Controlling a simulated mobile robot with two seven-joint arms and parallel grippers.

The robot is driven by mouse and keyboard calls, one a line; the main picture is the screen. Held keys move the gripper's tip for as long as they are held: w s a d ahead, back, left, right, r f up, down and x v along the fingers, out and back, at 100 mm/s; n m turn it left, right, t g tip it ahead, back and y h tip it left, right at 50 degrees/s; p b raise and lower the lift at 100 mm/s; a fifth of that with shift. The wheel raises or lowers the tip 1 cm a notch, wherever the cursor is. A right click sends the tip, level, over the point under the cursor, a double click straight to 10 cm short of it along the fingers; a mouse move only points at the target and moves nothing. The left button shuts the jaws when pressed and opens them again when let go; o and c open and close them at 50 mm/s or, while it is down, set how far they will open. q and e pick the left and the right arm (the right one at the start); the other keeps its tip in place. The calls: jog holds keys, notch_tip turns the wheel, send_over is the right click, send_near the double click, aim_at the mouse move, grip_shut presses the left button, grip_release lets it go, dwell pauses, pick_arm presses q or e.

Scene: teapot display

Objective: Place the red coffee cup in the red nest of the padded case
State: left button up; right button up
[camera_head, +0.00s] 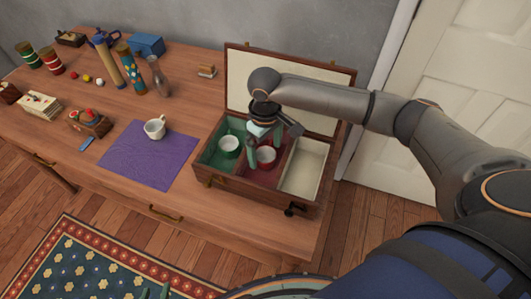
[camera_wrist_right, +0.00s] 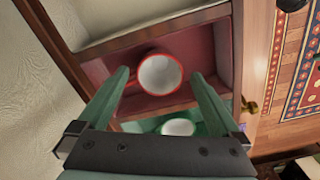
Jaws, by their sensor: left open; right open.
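The red coffee cup (camera_head: 266,155), white inside with a red rim, stands upright in the red nest (camera_wrist_right: 200,42) of the padded case (camera_head: 262,198). My right gripper (camera_head: 262,150) is open above the red nest. In the wrist view its green fingertips (camera_wrist_right: 159,75) lie on either side of the cup, and I see no grip on it. My left gripper (camera_head: 153,291) shows only as two green tips at the bottom edge.
A cup (camera_head: 229,145) sits in the green nest. The cream nest (camera_head: 305,168) is empty. The case lid stands open behind. A white cup (camera_head: 155,128) stands on the purple mat (camera_head: 145,165). Several bottles, tins and boxes occupy the table's left and back.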

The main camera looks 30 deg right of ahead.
notch_tip(320, 180, up, 10)
jog(key=shift+p, duration=0.4)
